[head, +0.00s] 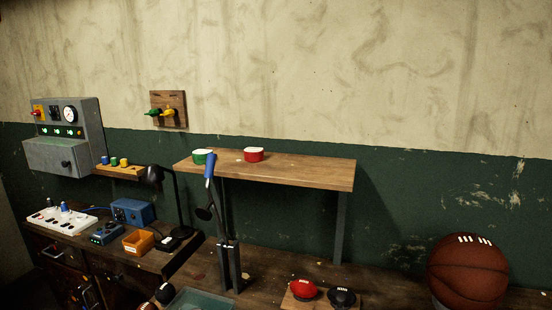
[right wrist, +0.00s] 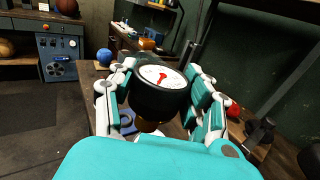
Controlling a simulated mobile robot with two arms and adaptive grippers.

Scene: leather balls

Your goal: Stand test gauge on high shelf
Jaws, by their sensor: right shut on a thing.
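The test gauge (right wrist: 160,90) is a black round body with a white dial and a red needle. It sits between the teal and white fingers of my right gripper (right wrist: 163,105), which is shut on it. The dial faces toward the wrist camera, and the lower part of the gauge is partly hidden. The high shelf (head: 310,172) is a wooden board on dark metal legs above the bench in the head view. Neither the gauge nor my right gripper can be made out in the head view. My left gripper is in neither view.
A black lamp (head: 153,178) stands left, a basketball (head: 467,272) right.

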